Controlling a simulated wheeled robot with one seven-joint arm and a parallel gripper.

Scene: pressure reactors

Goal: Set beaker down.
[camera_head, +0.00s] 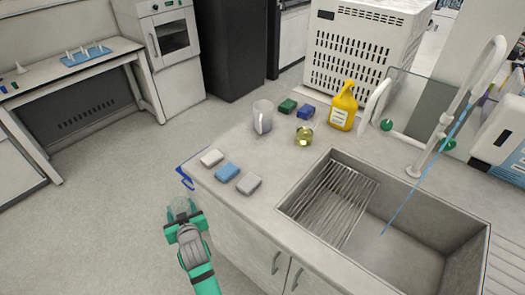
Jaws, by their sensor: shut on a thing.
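My gripper (184,217), on a green and grey arm, is at the lower left, in front of the counter's left corner. It is shut on a small clear glass beaker (181,206), which is hard to make out against the grey floor. The beaker looks held in the air, off the left edge of the counter (290,163). Whether it holds anything is too small to tell.
A sink (419,245) with a rack is at right.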

